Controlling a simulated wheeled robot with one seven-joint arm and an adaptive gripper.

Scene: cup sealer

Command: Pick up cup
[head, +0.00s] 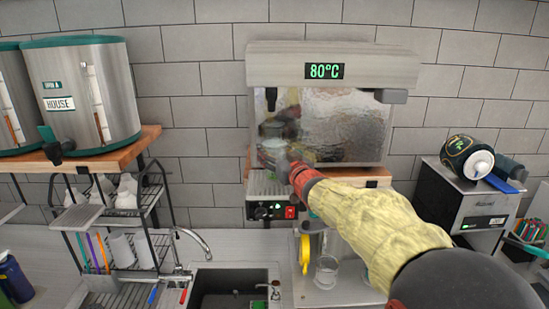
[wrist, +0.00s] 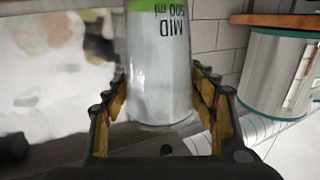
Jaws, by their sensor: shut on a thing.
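A pale translucent cup (wrist: 158,75) with a green band and the print "MID 500 ml" is in the wrist view. The print appears upside down there. My gripper (wrist: 160,100) has its fingers on both sides of the cup and is shut on it. In the head view my gripper (head: 288,166) is in front of the metal sealer (head: 345,130), above the counter. A small pale shape in front of the sealer there seems to be the cup, partly hidden by my gripper.
The sealer reads 80°C. A steel dispenser (head: 85,95) marked HOUSE stands on a wooden shelf at the left. Below are a dish rack (head: 118,235) and a sink (head: 235,285). A clear glass (head: 327,272) stands on the counter. A grey machine (head: 465,205) is at the right.

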